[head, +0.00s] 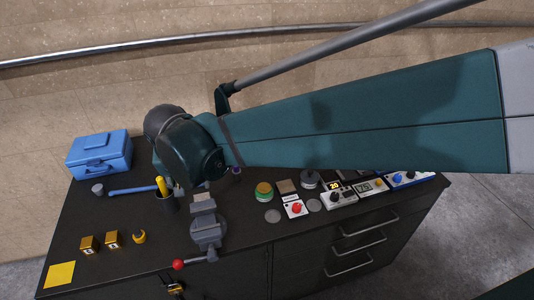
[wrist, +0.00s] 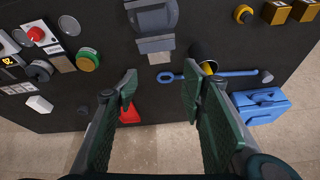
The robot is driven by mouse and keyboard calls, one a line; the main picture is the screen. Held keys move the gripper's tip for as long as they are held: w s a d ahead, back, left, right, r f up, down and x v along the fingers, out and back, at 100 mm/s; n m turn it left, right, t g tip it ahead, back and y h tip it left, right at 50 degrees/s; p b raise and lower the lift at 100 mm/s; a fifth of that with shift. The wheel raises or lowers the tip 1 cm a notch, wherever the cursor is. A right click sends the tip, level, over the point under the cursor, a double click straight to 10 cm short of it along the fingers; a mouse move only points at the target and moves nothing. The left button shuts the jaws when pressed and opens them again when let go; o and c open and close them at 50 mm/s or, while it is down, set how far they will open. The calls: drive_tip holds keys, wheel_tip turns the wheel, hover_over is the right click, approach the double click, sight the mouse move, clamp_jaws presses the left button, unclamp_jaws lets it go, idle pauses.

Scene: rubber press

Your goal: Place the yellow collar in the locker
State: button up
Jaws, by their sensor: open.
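The yellow collar (head: 138,236) is a small ring-shaped piece lying on the dark bench, right of two gold blocks. It also shows at the top of the wrist view (wrist: 243,13). My gripper (wrist: 160,88) is open and empty, with its two green fingers wide apart above the back part of the bench, away from the collar. In the head view my arm hides the fingers. The bench front has dark doors (head: 232,278), one with a small yellow fitting (head: 176,287). I cannot tell which part is the locker; no open compartment shows.
A vise (head: 208,228) with a red-knobbed handle stands right of the collar. A dark cup (head: 166,203) holds yellow-handled tools. Gold blocks (head: 88,245), a blue wrench (head: 133,189) and a blue toolbox (head: 100,153) are at left. Buttons and meters (head: 338,198) line the right side.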

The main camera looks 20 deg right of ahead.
drive_tip(key=s+d+r+n+t, duration=0.1)
drive_tip(key=s+d, duration=0.6)
drive_tip(key=d, duration=0.5)
drive_tip(key=s+d+r+n+t, duration=0.1)
drive_tip(key=s+d, duration=0.7)
drive_tip(key=d, duration=0.5)
drive_tip(key=shift+d+r+t, duration=0.15)
drive_tip(key=shift+r+t, duration=0.15)
drive_tip(key=shift+f, duration=0.1)
wheel_tip(320, 180, down, 19)
drive_tip(key=b, duration=1.9)
